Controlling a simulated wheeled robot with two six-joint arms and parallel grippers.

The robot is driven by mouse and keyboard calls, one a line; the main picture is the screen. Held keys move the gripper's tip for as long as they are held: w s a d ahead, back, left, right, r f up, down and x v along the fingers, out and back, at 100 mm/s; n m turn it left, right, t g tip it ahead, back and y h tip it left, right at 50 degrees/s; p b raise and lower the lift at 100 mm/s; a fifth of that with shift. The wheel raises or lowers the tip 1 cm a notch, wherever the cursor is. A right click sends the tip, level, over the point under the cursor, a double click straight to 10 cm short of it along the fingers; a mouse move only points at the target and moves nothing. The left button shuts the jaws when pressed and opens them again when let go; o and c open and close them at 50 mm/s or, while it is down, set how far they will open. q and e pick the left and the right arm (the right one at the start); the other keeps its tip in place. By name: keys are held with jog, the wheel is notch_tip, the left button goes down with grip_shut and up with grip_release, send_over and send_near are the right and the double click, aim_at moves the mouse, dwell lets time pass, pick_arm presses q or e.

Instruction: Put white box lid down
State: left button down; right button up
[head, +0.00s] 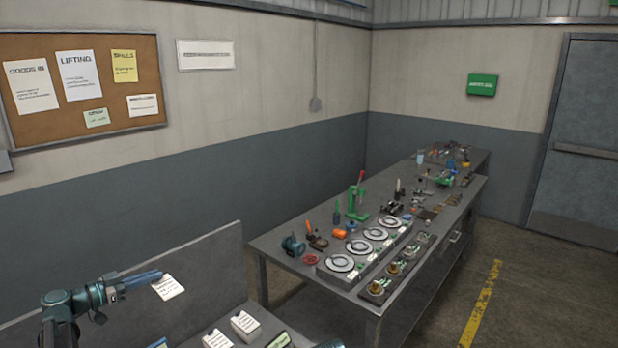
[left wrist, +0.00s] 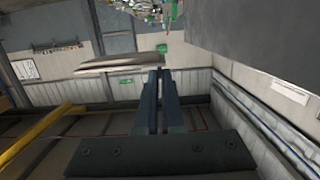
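My left gripper (head: 160,275) is raised at the lower left in the head view, with its fingers pointing right. It is shut on the edge of the white box lid (head: 170,289), a small flat white piece with dark printed lines. The lid hangs at the fingertips in front of the grey panel. In the left wrist view the fingers (left wrist: 160,75) are close together, and the lid (left wrist: 115,64) shows nearly edge-on, reaching left from the tips.
Two white boxes (head: 243,322) with printed lines stand on the near bench, below and right of the lid. A grey upright panel (head: 190,262) backs this bench. A long table (head: 270,240) crowded with tools and round dials runs off to the right.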

pick_arm(q)
jog(key=shift+r+p, duration=0.35)
jog(key=shift+r, duration=0.35)
notch_tip(320, 180, down, 14)
jog(key=b, duration=1.4)
notch_tip(320, 180, up, 14)
jog(key=p, duration=1.4)
notch_tip(320, 180, down, 14)
jog(key=b, duration=1.4)
jog(key=shift+f, duration=0.1)
